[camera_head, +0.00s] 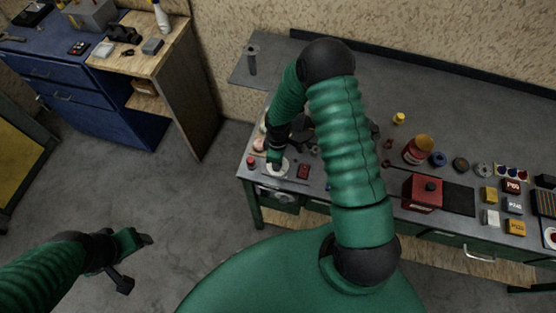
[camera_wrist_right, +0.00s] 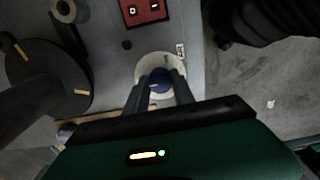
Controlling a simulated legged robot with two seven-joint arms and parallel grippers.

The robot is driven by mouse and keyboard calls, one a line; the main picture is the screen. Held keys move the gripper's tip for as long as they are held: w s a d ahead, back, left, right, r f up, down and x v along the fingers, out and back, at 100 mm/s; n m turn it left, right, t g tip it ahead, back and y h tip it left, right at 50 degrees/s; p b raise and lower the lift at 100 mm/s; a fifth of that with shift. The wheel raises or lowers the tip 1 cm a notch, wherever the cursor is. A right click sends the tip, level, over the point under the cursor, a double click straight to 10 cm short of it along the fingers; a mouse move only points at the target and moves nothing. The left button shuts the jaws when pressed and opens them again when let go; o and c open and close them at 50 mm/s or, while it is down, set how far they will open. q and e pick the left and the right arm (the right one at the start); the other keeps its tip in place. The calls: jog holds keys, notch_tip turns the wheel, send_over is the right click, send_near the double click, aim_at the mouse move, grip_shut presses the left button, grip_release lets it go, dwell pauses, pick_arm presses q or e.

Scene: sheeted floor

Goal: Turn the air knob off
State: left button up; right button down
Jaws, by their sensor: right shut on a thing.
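The air knob is a blue round knob (camera_wrist_right: 160,82) on a white round plate (camera_wrist_right: 146,66), seen in the right wrist view. The plate also shows near the front left edge of the workbench in the head view (camera_head: 284,170). My right gripper (camera_wrist_right: 161,86) is shut on the knob, with one finger on each side of it. In the head view my right gripper (camera_head: 275,163) reaches down over the plate and hides the knob. My left gripper (camera_head: 138,262) is open and empty above the floor at the left, far from the workbench.
A red switch box (camera_head: 303,171) sits just right of the plate, and a red button (camera_head: 251,161) at its left. A red box (camera_head: 423,192), a red can (camera_head: 418,149) and several small items stand farther right. A blue cabinet (camera_head: 80,100) stands at the left; floor lies between.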

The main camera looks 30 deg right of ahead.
jog(key=shift+w+r, duration=0.15)
jog(key=shift+w, duration=0.15)
jog(key=c, duration=1.3)
grip_release()
jog(key=shift+o, duration=1.2)
jog(key=shift+s, duration=0.1)
notch_tip(320, 180, up, 16)
jog(key=b, duration=0.1)
jog(key=shift+r, duration=0.25)
